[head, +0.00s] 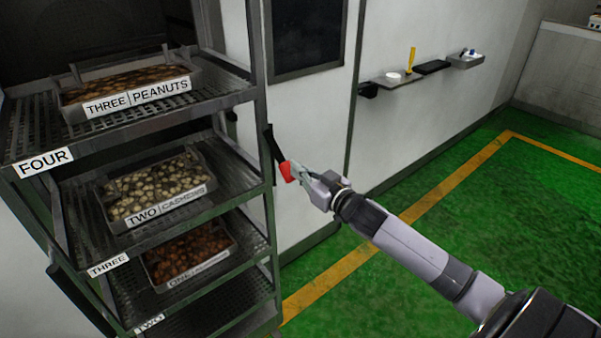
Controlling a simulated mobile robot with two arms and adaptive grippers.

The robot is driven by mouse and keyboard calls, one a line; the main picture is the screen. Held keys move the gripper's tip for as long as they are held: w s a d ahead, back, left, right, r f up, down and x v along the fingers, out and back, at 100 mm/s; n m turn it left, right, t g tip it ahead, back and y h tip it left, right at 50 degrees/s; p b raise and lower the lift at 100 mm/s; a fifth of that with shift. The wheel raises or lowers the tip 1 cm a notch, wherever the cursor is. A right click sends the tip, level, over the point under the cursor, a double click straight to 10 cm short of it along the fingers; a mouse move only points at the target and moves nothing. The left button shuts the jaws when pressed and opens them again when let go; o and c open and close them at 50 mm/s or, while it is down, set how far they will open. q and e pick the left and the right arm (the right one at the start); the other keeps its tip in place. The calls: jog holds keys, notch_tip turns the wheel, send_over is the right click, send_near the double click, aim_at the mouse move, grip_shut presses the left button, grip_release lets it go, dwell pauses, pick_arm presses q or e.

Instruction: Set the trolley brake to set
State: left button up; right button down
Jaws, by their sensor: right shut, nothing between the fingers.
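The trolley (262,112) is a grey metal rack with perforated shelves on the left. A black lever (274,146) slants down from its right-hand post and ends in a red tip (287,172); it looks like the brake lever. My right gripper (295,171) is shut with nothing held. Its fingertips are at the red tip, touching it or very close, and cover part of it. No label for the lever's positions can be read. My left gripper is not in view.
Trays of nuts, including a peanuts tray (130,92) and a cashews tray (160,208), stand on the shelves. A white wall with a dark window (306,36) is behind. A small wall shelf (425,72) holds items. Green floor (500,230) is clear on the right.

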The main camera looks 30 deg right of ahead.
jog(key=shift+w+f+t+b, duration=0.25)
jog(key=shift+f+t+b, duration=0.35)
jog(key=shift+b, duration=1.05)
jog(key=shift+w+f+t+b, duration=0.3)
jog(key=shift+f+b, duration=0.55)
jog(key=shift+b, duration=0.75)
jog(key=shift+w+f+t+b, duration=0.2)
jog(key=shift+f+t+b, duration=0.4)
jog(key=shift+b, duration=1.05)
jog(key=w+f+t+b, duration=0.1)
jog(key=b, duration=0.2)
jog(key=w+f+t+b, duration=0.1)
jog(key=w+b, duration=0.1)
jog(key=b, duration=0.2)
jog(key=shift+w+a+f+y, duration=0.1)
jog(key=shift+a+f+y, duration=0.1)
jog(key=shift+y, duration=0.2)
jog(key=shift+w+a+f+b, duration=0.1)
jog(key=shift+w+f+b, duration=0.15)
jog(key=shift+w, duration=0.25)
jog(key=shift+w+d+f+b, duration=0.1)
jog(key=shift+w+f+b, duration=0.15)
jog(key=shift+w, duration=0.3)
jog(key=shift+w+a+f+b, duration=0.15)
jog(key=shift+w+b, duration=0.15)
jog(key=shift+w, duration=0.2)
